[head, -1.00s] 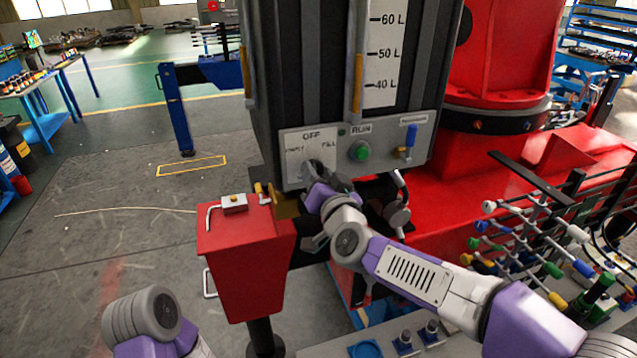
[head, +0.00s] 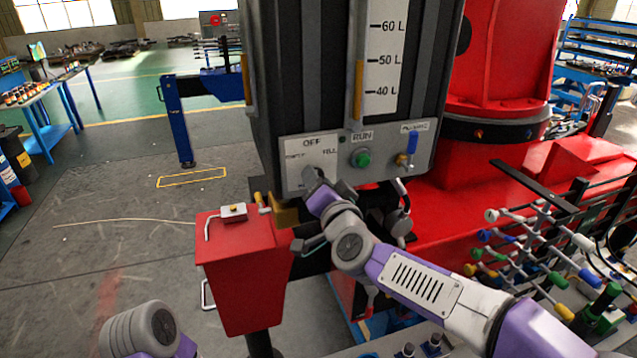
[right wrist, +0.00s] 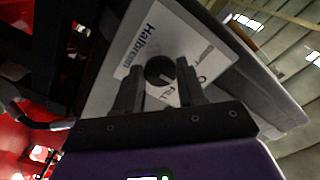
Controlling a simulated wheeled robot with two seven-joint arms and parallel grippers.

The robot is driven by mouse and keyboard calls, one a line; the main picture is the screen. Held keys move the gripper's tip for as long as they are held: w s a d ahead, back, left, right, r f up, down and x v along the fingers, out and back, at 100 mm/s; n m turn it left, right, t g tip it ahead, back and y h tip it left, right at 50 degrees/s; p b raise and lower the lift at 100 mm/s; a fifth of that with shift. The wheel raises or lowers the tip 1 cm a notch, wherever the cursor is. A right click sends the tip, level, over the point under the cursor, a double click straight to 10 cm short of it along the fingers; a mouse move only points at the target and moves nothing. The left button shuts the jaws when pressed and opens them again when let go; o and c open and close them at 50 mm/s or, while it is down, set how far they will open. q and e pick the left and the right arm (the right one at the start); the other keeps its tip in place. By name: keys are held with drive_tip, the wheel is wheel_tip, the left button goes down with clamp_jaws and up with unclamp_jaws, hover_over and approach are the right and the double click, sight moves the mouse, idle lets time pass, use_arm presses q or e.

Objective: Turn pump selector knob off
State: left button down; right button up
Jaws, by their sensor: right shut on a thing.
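The pump selector knob (right wrist: 159,70) is a dark round knob on a pale label plate (head: 322,152) marked OFF at the top, EMPTY at the left and FILL at the right. In the right wrist view my right gripper (right wrist: 160,78) has one finger on each side of the knob and is shut on it. In the head view my right gripper (head: 312,182) reaches the lower part of the plate and largely hides the knob. The direction the knob points cannot be told clearly. My left gripper is out of view; only part of my left arm shows at bottom left.
Right of the plate are a green RUN button (head: 362,158) and a blue-handled valve (head: 410,145). A red box (head: 245,270) with a small lever stands below left. Coloured control levers (head: 535,240) stand at right. Open floor lies at left.

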drive_tip(key=o, duration=1)
drive_tip(key=shift+o, duration=0.2)
drive_tip(key=v, duration=0.7)
drive_tip(key=shift+s, duration=0.3)
